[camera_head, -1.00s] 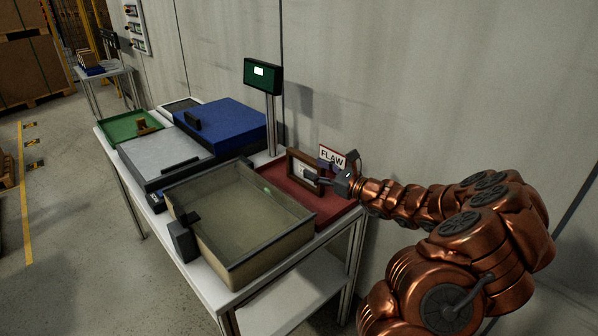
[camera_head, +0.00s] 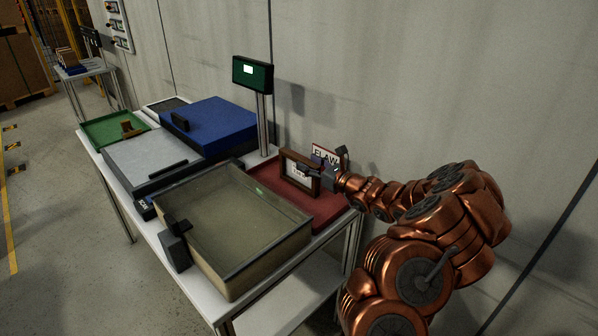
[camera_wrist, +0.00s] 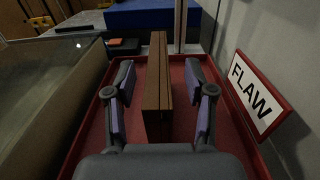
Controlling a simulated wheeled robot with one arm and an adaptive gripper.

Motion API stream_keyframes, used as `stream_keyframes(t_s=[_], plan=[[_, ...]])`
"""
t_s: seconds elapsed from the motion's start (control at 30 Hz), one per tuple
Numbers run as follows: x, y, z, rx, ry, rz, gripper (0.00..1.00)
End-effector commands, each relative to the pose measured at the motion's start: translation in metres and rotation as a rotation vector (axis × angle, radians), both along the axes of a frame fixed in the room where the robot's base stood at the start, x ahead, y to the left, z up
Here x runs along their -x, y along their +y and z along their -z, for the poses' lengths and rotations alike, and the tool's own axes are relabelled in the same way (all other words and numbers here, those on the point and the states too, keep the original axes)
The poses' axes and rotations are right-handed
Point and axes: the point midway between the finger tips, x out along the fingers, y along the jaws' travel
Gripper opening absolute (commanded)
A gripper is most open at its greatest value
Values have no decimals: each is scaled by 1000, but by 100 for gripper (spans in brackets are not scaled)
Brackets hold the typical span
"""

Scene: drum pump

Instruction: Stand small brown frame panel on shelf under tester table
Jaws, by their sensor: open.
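The small brown frame panel (camera_head: 299,172) stands upright in the red tray (camera_head: 322,211) at the right end of the tester table (camera_head: 203,301). In the wrist view the panel (camera_wrist: 158,75) is seen edge-on between my fingers. My gripper (camera_head: 318,168) is open around it, and it also shows in the wrist view (camera_wrist: 160,95); gaps show on both sides of the panel. The lower shelf (camera_head: 290,296) under the table is partly visible and its visible part looks bare. Most of the shelf is hidden by the table top and tank.
A clear-walled tank (camera_head: 235,225) stands left of the red tray. A FLAW sign (camera_wrist: 257,93) stands close to the right finger. A display post (camera_head: 264,120) rises behind. A blue block (camera_head: 215,122) and green tray (camera_head: 102,131) are farther left. The wall is close behind.

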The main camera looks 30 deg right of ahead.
Motion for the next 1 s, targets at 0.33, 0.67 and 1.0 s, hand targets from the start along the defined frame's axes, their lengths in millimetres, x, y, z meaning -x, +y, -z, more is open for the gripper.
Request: stream_keyframes(t_s=[0.33, 0.67, 1.0], plan=[[-30, 8, -1, 1, 0, 2, 54], [-30, 8, -1, 1, 0, 2, 42], [-30, 9, -1, 1, 0, 1, 6]])
